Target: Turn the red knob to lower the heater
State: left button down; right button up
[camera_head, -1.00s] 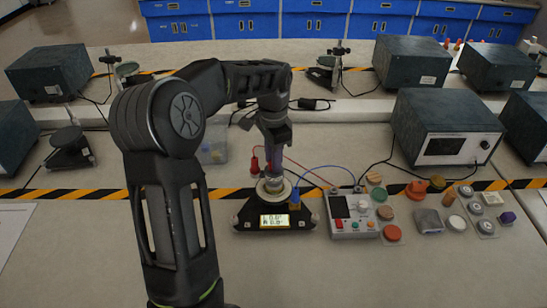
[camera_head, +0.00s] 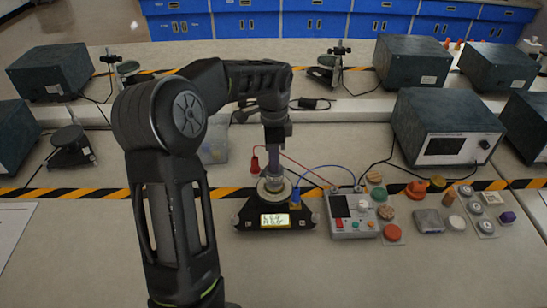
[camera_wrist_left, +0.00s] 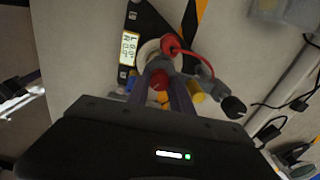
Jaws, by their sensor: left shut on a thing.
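The heater (camera_head: 243,216) is a black-based device with a round metal top and a lit yellow display (camera_head: 274,220), standing at the middle of the bench. In the wrist view its display (camera_wrist_left: 128,45) and pale round top also show. My left gripper (camera_head: 273,176) points straight down at the heater's top and is shut. In the wrist view, the red knob (camera_wrist_left: 160,82) shows between the fingers of my left gripper (camera_wrist_left: 158,70). In the head view the knob is hidden by the gripper. My right gripper is not in view.
A red plug (camera_head: 255,165) and a blue plug (camera_head: 295,199) with wires stand close beside the gripper. A grey control box (camera_head: 352,228) is to the right, with several coloured buttons and caps beyond it. A large power unit (camera_head: 450,130) stands behind.

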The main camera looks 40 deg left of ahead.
pick_arm(q)
jog(key=c, duration=1.1)
grip_release()
notch_tip(320, 180, up, 8)
jog(key=shift+f+b, duration=0.1)
jog(key=shift+b, duration=0.45)
